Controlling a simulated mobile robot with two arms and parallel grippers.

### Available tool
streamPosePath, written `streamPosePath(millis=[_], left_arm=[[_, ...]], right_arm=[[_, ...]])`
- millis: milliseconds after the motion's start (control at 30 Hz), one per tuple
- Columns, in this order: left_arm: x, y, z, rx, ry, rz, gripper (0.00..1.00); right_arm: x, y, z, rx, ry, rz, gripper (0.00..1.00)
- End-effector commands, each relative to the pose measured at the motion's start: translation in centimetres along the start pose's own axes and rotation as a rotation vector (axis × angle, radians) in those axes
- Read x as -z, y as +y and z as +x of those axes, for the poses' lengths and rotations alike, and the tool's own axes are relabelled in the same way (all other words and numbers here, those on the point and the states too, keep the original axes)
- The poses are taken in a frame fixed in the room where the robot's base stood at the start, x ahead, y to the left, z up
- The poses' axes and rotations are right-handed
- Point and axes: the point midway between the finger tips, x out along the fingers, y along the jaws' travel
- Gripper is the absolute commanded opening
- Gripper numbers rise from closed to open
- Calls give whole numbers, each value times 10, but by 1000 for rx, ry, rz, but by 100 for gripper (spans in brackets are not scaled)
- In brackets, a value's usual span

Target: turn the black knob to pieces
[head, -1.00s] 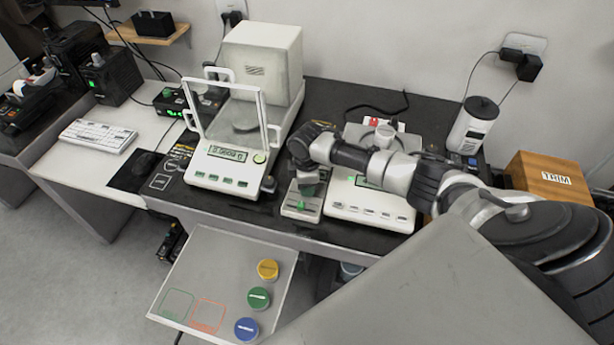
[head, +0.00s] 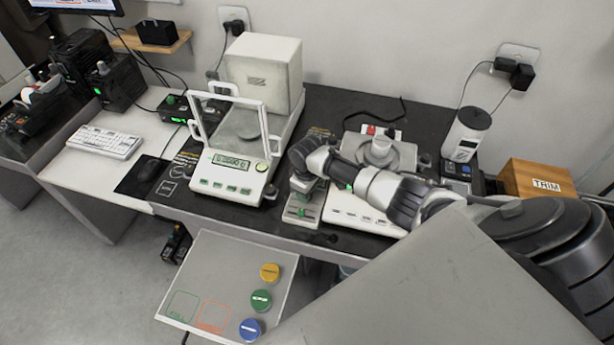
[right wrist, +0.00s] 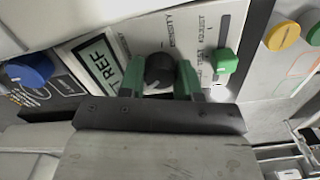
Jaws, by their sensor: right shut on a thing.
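In the right wrist view the black knob (right wrist: 159,69) stands on a light panel between the two green fingertips of my right gripper (right wrist: 160,78). The fingers are shut on it, one on each side. Lettering beside the knob ends in something like "ENSITY"; the knob's pointer is too small to read surely. In the head view my right gripper (head: 304,186) is over a small instrument (head: 301,209) between the two balances, and the knob is hidden there. My left gripper is not in view.
A balance with a clear shield (head: 230,175) stands left of the hand, another balance (head: 352,211) right. A button panel (head: 225,265) projects in front.

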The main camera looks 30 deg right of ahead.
Motion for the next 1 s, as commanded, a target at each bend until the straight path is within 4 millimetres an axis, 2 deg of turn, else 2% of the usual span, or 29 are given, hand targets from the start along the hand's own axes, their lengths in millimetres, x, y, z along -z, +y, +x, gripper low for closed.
streamPosePath(millis=[433,467,600,867,1000], left_arm=[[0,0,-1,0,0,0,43],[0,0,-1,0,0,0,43],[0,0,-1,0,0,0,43],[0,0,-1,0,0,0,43],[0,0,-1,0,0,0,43]], right_arm=[[1,0,-1,-1,3,8,10],[1,0,-1,-1,3,8,38],[1,0,-1,-1,2,8,59],[0,0,-1,-1,1,8,59],[1,1,-11,-2,3,8,59]])
